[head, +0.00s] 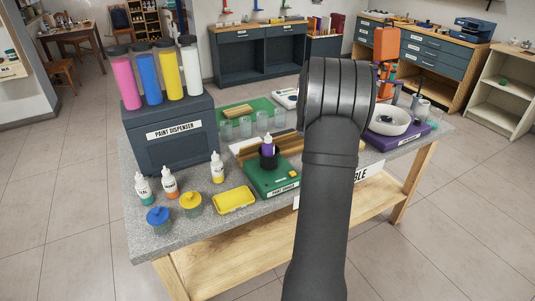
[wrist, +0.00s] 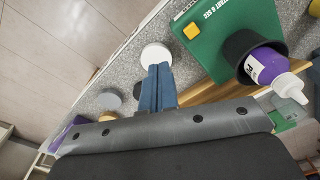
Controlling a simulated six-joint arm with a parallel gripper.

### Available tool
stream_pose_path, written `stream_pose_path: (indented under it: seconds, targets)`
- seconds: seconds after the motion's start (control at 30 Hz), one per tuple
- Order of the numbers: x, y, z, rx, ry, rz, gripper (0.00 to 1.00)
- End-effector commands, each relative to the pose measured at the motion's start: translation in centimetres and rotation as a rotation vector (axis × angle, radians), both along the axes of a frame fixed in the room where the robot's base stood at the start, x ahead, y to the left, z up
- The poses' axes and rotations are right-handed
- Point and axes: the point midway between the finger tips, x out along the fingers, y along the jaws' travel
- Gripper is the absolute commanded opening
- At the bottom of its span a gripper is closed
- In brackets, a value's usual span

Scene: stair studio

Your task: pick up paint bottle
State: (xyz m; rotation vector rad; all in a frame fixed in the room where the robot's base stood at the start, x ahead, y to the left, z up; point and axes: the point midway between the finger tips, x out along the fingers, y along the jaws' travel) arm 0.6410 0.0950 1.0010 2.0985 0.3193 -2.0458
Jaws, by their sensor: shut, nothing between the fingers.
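A purple paint bottle with a white nozzle (head: 267,146) stands in a black cup on the green paint shaker (head: 262,182). In the wrist view the purple bottle (wrist: 265,66) lies right of my gripper (wrist: 159,72), clearly apart from it. My gripper is shut and empty, its fingertips over or near a white round object (wrist: 155,54); I cannot tell if they touch. In the head view my arm hides the gripper. Three more small bottles, teal-labelled (head: 144,189), orange-labelled (head: 170,183) and yellow (head: 217,169), stand at the table's left front.
The paint dispenser (head: 170,138) with tall colored cylinders stands at the back left. Blue (head: 158,217) and yellow (head: 190,205) lidded pots and a yellow case (head: 234,201) line the front. A white bowl (head: 389,121) sits on a purple base at right.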

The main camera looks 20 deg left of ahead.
Motion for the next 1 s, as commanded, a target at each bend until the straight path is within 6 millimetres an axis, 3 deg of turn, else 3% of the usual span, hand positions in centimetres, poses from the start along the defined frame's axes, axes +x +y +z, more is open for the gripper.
stream_pose_path:
  seconds: [0.03, 0.37, 0.73, 0.87, 1.0]
  targets:
    - [0.0, 0.0, 0.0, 0.000, 0.000, 0.000, 0.02]
    - [0.0, 0.0, 0.0, 0.000, 0.000, 0.000, 0.66]
    - [-0.1, 0.8, 0.5, -0.011, -0.007, -0.023, 0.66]
    - [-0.3, 3.4, 2.2, -0.044, -0.037, -0.117, 0.66]
    - [-1.1, 7.5, 5.2, -0.087, -0.102, -0.287, 0.66]
